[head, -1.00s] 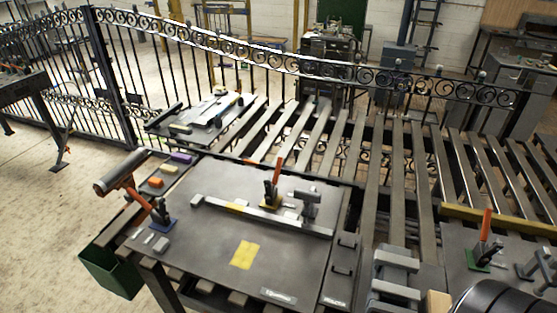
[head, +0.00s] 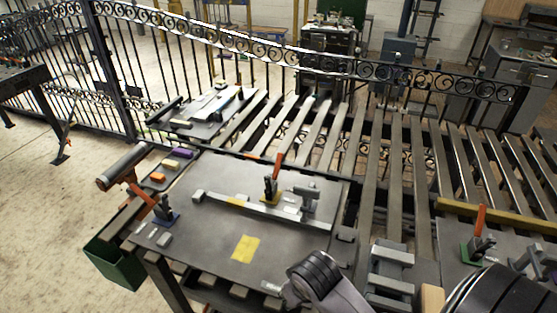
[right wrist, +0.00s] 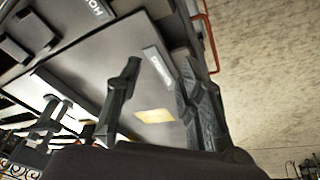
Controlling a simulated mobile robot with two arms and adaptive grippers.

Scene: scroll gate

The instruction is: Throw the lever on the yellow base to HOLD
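The lever on the yellow base (head: 271,186) stands on the grey workboard (head: 215,232) in the head view, its orange handle pointing up. A long grey bar lies beside its base. My right gripper (right wrist: 161,72) shows in the right wrist view with its two dark fingers spread and nothing between them. It is over the board, near a white label plate and the yellow patch (right wrist: 154,116). A plate with part of the word HOLD (right wrist: 92,8) shows at the top there. In the head view my right arm covers the board's near right corner. My left gripper is not in view.
A lever on a blue base (head: 160,210) stands at the board's left edge, and a lever on a green base (head: 478,244) stands at the right. A grey post-like fixture (head: 308,198) is close right of the yellow-base lever. A scrolled iron gate (head: 300,62) runs behind.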

